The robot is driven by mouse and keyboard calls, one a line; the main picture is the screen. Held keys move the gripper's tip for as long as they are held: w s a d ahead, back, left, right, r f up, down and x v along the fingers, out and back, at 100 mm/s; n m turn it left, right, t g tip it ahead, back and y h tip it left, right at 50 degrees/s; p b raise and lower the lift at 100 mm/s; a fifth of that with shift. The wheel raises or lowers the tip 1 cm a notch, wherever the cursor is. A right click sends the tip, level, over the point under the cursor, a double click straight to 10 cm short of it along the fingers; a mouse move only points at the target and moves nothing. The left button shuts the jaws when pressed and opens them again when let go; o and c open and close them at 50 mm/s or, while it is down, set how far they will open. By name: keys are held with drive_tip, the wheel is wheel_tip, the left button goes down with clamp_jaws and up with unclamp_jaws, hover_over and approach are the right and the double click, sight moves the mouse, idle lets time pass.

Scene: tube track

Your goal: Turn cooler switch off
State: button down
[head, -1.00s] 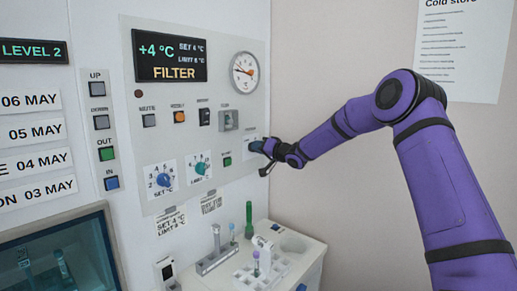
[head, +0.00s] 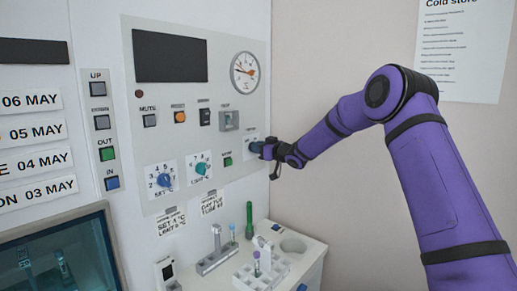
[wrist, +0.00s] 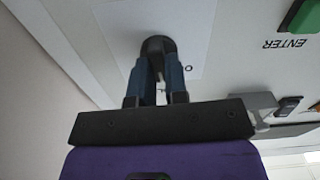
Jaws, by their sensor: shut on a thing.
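The cooler switch is a dark round knob (wrist: 157,45) on a white label plate at the right side of the control panel (head: 230,95). My gripper (wrist: 158,68) is shut on this knob, with one blue finger on each side of it. In the head view my gripper (head: 257,148) reaches the panel from the right and hides most of the knob. A letter like an "O" shows on the plate beside the fingers in the wrist view. The panel's display (head: 170,57) is dark.
Other controls sit close by: a green enter button (head: 227,161), a covered switch (head: 229,120), a set dial (head: 164,180) and a limit dial (head: 202,168). A gauge (head: 245,72) is above. A counter with a tube rack (head: 262,270) stands below. The right wall is near.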

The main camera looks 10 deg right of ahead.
drive_tip(key=shift+s+a+f+n, duration=0.1)
drive_tip(key=shift+n, duration=3.4)
drive_tip(key=c, duration=1.1)
unclamp_jaws()
drive_tip(key=shift+c, duration=0.2)
drive_tip(key=v, duration=1.1)
